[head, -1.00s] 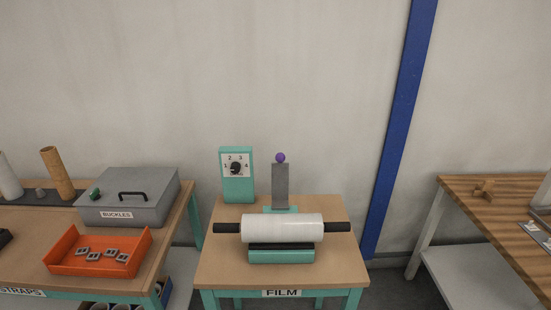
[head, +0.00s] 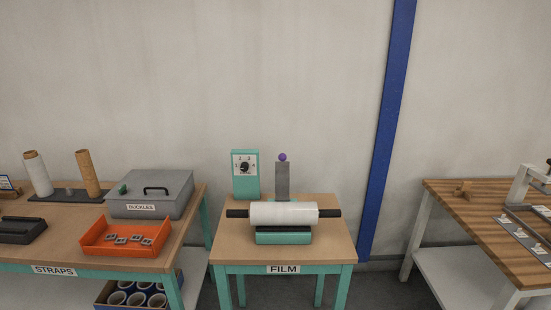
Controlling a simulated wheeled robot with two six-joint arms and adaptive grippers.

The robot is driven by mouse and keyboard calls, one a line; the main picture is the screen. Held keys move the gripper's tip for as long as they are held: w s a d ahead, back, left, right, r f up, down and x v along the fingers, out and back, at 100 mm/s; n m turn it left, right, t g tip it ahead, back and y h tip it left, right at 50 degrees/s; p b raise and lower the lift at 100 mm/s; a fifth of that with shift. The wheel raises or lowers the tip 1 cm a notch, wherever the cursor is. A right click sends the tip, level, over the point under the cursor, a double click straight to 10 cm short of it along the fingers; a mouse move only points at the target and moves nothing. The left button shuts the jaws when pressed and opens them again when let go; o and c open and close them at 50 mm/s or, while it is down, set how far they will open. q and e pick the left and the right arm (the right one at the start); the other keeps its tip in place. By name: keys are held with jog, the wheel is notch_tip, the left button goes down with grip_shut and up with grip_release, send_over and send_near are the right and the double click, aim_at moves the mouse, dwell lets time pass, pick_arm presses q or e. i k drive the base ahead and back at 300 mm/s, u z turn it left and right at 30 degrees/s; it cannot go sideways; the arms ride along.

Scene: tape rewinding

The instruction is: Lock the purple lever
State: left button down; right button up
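The purple lever shows as a purple ball knob (head: 282,157) at the top of an upright grey post (head: 282,180). The post stands at the back of the small table labelled FILM, behind a white film roll (head: 284,213). The roll lies level on a dark bar with black ends, above a teal base (head: 284,236). The foot of the post is hidden behind the roll. Neither of my grippers is in the head view.
A teal dial box (head: 245,174) stands left of the post. The STRAPS table at left holds a grey BUCKLES box (head: 150,193) and an orange tray (head: 126,237). A wooden bench (head: 480,215) stands at right. Floor gaps separate the tables.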

aim_at(282, 167)
jog(key=z, duration=0.2)
jog(key=i, duration=1.2)
jog(key=u, duration=0.25)
